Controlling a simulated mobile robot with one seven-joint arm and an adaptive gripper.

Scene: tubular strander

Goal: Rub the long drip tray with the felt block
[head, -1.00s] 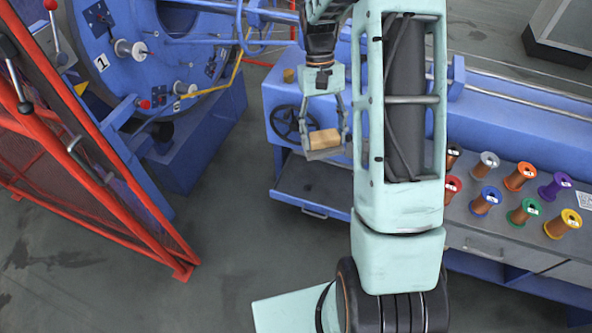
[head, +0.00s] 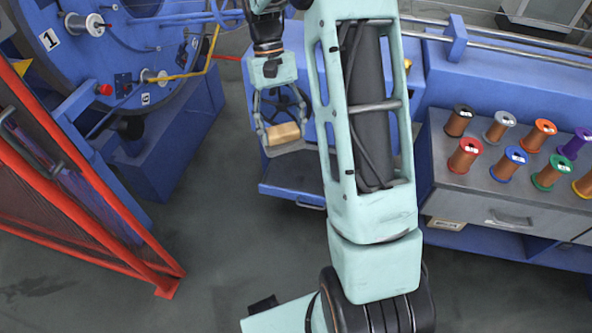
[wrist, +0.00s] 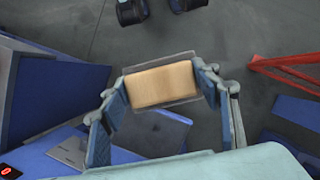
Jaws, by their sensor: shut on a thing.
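My gripper (head: 284,138) is shut on the felt block (head: 283,132), a tan block with a thin grey layer at its lower edge. In the wrist view the block (wrist: 160,84) sits between the two fingers. In the head view it appears in front of the blue machine, over a low dark tray with a blue rim and a handle (head: 292,190), which looks like the long drip tray. My gripper and arm hide part of that tray. I cannot tell the gap between block and tray; no contact shows.
A grey cabinet (head: 480,210) with several coloured spools is at the right. A red mesh guard (head: 80,210) and a large blue disc (head: 100,50) are at the left. Open floor (head: 220,230) lies between.

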